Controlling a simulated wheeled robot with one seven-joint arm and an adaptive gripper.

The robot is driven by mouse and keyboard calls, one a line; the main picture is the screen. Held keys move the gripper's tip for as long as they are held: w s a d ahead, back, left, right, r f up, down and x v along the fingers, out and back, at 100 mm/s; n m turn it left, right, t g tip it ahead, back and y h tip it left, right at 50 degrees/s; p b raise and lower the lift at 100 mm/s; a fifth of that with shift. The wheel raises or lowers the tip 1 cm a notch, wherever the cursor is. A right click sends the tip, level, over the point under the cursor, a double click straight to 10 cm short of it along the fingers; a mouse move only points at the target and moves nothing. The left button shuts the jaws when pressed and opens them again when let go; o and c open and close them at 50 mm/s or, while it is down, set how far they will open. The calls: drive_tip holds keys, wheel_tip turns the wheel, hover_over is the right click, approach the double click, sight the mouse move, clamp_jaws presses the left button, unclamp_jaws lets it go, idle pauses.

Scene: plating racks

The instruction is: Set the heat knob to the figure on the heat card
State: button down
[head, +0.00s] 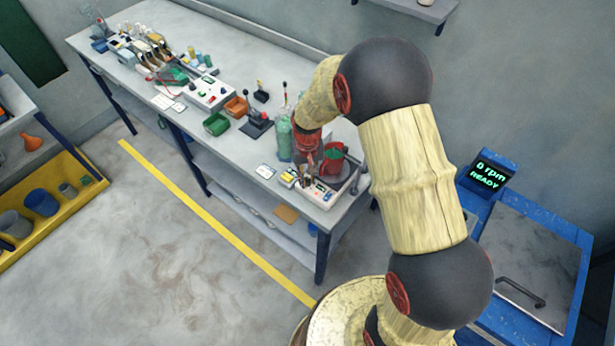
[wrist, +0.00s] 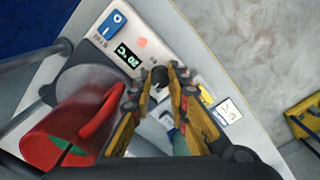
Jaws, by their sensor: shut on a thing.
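In the wrist view, my gripper (wrist: 160,82) is shut on a small dark heat knob (wrist: 159,75) on the front of a pale unit (wrist: 165,30). The fingers hide most of the knob, and I cannot make out a pointer. Next to it, a small display (wrist: 128,56) with green characters seems to read 20 C, upside down. A white card (wrist: 228,110) lies on the bench beside the unit; its print is too small to read, so I cannot tell if it is the heat card. In the head view, the unit (head: 322,193) stands at the bench's near end.
A green bottle (head: 284,140) stands behind. Bins, tools and devices fill the bench's far part. Bare floor lies in front.

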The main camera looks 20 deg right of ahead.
sight(307, 179)
drive_tip(key=m, duration=1.2)
drive_tip(key=shift+m+p, duration=0.3)
drive_tip(key=shift+p, duration=0.05)
idle(0.4)
drive_tip(key=c, duration=1.7)
unclamp_jaws()
wheel_tip(307, 179, up, 12)
